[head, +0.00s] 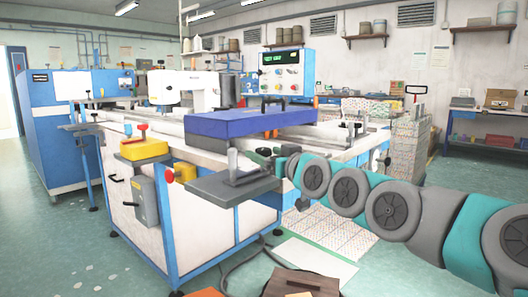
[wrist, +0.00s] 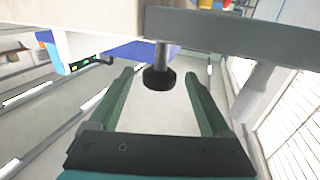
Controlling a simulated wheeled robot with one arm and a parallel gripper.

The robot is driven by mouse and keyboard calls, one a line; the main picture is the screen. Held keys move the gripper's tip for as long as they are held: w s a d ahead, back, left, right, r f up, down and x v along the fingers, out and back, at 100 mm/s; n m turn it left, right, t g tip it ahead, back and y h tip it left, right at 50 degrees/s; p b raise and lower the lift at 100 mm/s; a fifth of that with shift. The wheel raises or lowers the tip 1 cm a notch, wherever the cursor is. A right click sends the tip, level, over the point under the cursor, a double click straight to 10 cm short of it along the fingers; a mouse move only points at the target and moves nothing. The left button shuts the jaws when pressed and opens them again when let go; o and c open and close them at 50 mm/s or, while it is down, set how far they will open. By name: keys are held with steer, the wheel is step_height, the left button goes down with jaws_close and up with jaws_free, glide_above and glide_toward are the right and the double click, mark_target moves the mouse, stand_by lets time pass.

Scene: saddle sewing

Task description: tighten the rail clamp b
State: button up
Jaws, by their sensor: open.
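A round black knob (wrist: 159,78) on a short metal stem shows in the wrist view, beside the edge of a dark grey plate (wrist: 235,32). No label shows, so I cannot tell whether it belongs to rail clamp b. My gripper (wrist: 160,98) is open, with one green finger on each side of the knob. Gaps show on both sides and nothing is gripped. In the head view my arm reaches in from the right, and my gripper (head: 270,157) is at the table's near corner, beside the dark grey plate (head: 232,187). The knob cannot be made out there.
A blue slab (head: 245,122) lies on the white machine table. A yellow box (head: 143,149) and a red button (head: 170,175) are at its left side.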

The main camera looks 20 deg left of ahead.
steer(key=shift+x, duration=0.95)
steer(key=shift+c, duration=0.4)
jaws_close()
steer(key=shift+d+r+m+t+h+b, duration=0.1)
steer(key=shift+r+m+t+h+b, duration=0.25)
steer(key=shift+m+t+h, duration=0.2)
steer(key=shift+r+m+t+h+b, duration=0.1)
steer(key=shift+m+t+h+b, duration=0.6)
steer(key=shift+t+h, duration=0.35)
steer(key=shift+r+m+t+h, duration=0.1)
steer(key=shift+m+t+h, duration=0.5)
steer(key=shift+m+h, duration=0.45)
steer(key=shift+f+h, duration=0.2)
steer(key=shift+h, duration=0.15)
steer(key=shift+f, duration=0.15)
